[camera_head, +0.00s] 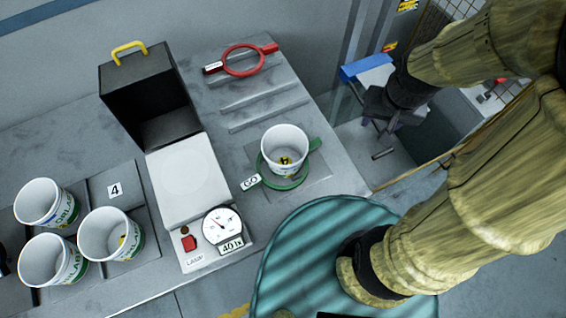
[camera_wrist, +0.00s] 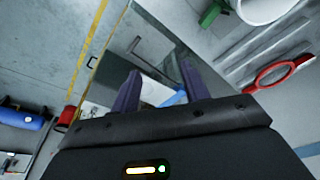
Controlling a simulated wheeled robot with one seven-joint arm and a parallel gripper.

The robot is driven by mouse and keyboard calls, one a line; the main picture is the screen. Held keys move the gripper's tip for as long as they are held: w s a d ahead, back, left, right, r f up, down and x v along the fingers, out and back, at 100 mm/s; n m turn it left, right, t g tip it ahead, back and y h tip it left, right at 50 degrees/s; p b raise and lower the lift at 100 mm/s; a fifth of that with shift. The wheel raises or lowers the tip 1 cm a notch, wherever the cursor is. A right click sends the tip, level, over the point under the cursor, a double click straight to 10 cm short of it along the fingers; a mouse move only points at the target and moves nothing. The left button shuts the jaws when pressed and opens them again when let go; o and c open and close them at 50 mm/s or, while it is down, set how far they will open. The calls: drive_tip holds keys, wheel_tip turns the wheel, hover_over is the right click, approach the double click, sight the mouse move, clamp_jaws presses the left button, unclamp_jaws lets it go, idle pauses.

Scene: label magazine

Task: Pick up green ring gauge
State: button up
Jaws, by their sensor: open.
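The green ring gauge (camera_head: 284,185) lies on a grey plate on the right part of the bench. A white cup (camera_head: 284,140) stands over it and hides much of the ring; the green handle (camera_head: 314,144) sticks out to the upper right and a GO tag (camera_head: 250,182) to the lower left. In the wrist view a green handle end (camera_wrist: 211,13) shows at the top, beside the cup (camera_wrist: 265,8). My gripper (camera_head: 376,137) is open and empty, off the bench's right edge, well apart from the ring gauge. Its two fingers (camera_wrist: 160,68) show spread in the wrist view.
A red ring gauge (camera_head: 226,64) lies on the ribbed rack behind. A teal ribbed round surface (camera_head: 300,240) is in front.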

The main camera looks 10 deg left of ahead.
drive_tip(key=w+a+f+m+g+y+b, duration=0.3)
drive_tip(key=w+a+f+m+g+b, duration=0.1)
drive_tip(key=w+m, duration=0.5)
drive_tip(key=a+g, duration=0.1)
drive_tip(key=a, duration=0.1)
drive_tip(key=shift+w+a, duration=0.35)
drive_tip(key=p, duration=0.1)
hover_over(316, 142)
drive_tip(key=w+d, duration=0.2)
wheel_tip(316, 142, down, 11)
drive_tip(key=shift+s+f, duration=0.15)
drive_tip(key=shift+p+x, duration=0.7)
drive_tip(key=shift+x, duration=1.95)
